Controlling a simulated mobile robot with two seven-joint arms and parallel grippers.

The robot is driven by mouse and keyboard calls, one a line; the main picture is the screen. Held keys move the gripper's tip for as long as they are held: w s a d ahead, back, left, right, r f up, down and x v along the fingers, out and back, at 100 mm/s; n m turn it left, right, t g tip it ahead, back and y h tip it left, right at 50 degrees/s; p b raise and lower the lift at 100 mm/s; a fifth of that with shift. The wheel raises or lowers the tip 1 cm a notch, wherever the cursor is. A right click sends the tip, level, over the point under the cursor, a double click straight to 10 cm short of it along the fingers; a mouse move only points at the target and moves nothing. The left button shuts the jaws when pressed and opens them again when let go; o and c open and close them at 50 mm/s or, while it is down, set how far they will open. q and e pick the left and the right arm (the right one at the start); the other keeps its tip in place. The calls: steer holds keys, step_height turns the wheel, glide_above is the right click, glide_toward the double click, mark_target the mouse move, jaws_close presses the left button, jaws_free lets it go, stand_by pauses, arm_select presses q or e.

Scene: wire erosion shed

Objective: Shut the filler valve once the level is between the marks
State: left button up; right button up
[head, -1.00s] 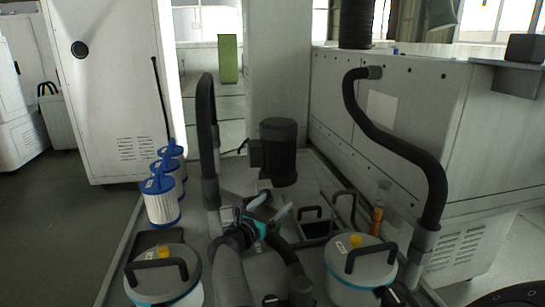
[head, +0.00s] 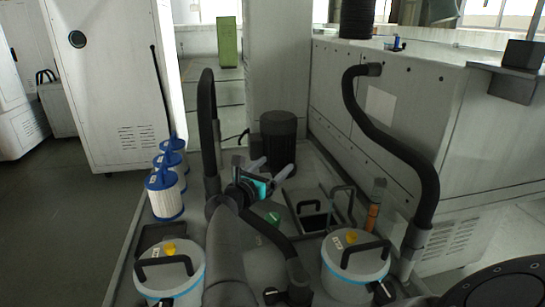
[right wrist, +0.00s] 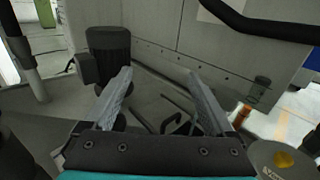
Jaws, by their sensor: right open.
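A slim upright tube (head: 374,208), orange in its lower part with a clear grey top, stands between the right drum and the machine's side in the head view. It also shows in the right wrist view (right wrist: 242,116). Level marks are too small to read. I cannot surely pick out the filler valve; a small green part (head: 273,217) lies just beyond my right arm, and a small blue part (head: 397,43) sits on the machine top. My right gripper (head: 272,166) is open and empty, in front of the dark motor (head: 279,137); its fingers show apart (right wrist: 160,74). My left gripper is out of view.
Two lidded drums, left (head: 170,278) and right (head: 355,270), have black handles and yellow knobs. Blue-topped white filters (head: 164,200) stand at left. A black hose (head: 405,150) curves beside the machine (head: 450,110). An open-topped dark tray (head: 315,221) lies ahead.

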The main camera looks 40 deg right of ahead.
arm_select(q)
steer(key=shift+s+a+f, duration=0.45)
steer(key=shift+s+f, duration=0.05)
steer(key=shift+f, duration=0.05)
arm_select(e)
steer(key=shift+r, duration=0.9)
